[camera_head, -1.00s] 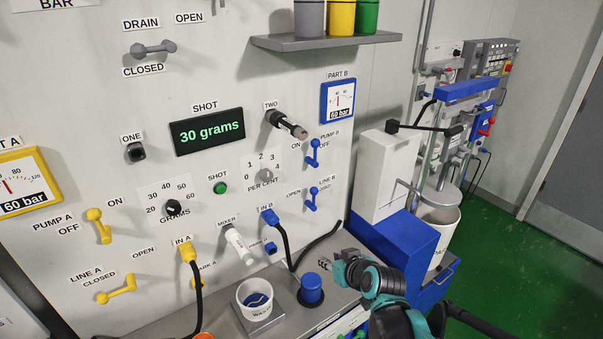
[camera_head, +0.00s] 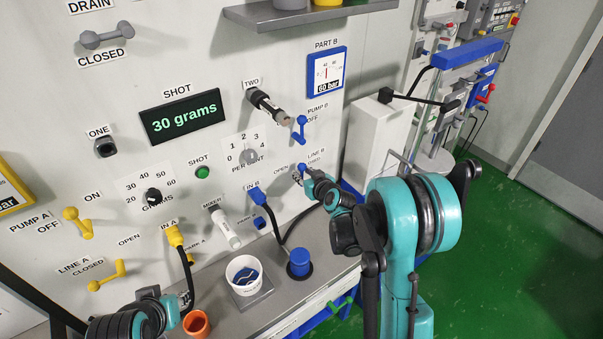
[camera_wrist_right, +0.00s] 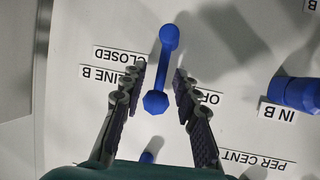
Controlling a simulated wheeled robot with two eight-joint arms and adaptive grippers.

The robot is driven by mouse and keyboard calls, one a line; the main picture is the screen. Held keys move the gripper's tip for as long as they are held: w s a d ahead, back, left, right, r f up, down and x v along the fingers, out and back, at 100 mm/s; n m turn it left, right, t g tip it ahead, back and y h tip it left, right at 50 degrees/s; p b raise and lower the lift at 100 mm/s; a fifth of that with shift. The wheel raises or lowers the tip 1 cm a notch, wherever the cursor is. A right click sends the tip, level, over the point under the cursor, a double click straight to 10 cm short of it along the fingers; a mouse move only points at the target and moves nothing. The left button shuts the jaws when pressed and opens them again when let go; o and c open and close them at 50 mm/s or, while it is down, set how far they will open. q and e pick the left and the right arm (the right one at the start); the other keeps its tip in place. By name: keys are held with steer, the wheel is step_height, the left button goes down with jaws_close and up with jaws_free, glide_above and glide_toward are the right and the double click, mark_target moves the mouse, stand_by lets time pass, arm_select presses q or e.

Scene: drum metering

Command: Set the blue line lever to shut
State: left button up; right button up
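The blue line B lever (camera_wrist_right: 162,70) is a small dumbbell-shaped handle on the white panel. In the right wrist view, which is upside down, it stands nearly upright in the picture with a slight tilt. The CLOSED label lies to its left there and the partly covered OPEN label to its right. My right gripper (camera_wrist_right: 154,90) is open, its fingers either side of the lever with gaps to both. In the head view my right gripper (camera_head: 304,179) covers most of the lever. My left gripper (camera_head: 187,298) is low at the left; its fingers are too small to read.
The blue pump B lever (camera_head: 300,129) is just above. The blue IN B hose fitting (camera_head: 256,194) is to the left. A white cup (camera_head: 245,273), a blue-capped cylinder (camera_head: 299,262) and an orange cup (camera_head: 196,323) stand on the ledge below.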

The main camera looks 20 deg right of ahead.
steer(key=shift+w+a+f, duration=0.1)
steer(key=shift+w+f, duration=0.1)
steer(key=shift+w, duration=0.3)
jaws_close()
steer(key=shift+w+r, duration=0.1)
steer(key=w+d+f+m+g+y+b, duration=0.1)
steer(key=d+f+m+y+b, duration=0.3)
steer(key=m+y+b, duration=0.4)
steer(key=shift+w+d+f+m+y+b, duration=0.3)
steer(key=shift+d+f+m+y+b, duration=0.15)
steer(key=shift+m+b, duration=1.5)
steer(key=shift+m, duration=0.25)
